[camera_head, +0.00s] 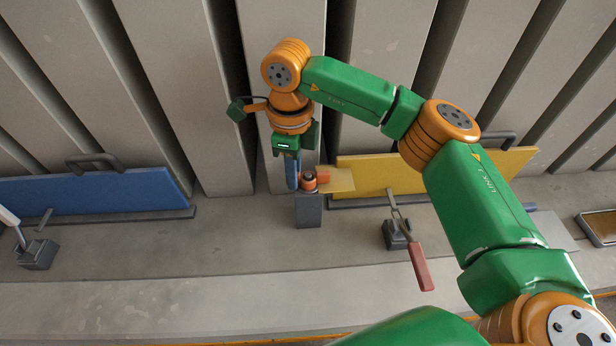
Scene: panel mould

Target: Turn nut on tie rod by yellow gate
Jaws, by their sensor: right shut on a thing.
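The yellow gate (380,172) stands upright on the right half of the concrete ledge. Just left of its end, an orange nut (309,183) with a dark tip sits on top of a grey block (308,211). My right gripper (293,172) points down at the nut, at its left side. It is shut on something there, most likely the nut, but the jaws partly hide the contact. The tie rod itself is not clearly visible. My left gripper is not in view.
A blue gate (90,192) stands at the left. A toggle clamp with a red handle (421,268) stands before the yellow gate, and a grey clamp base (37,254) is at far left. A framed tray (600,228) lies at far right.

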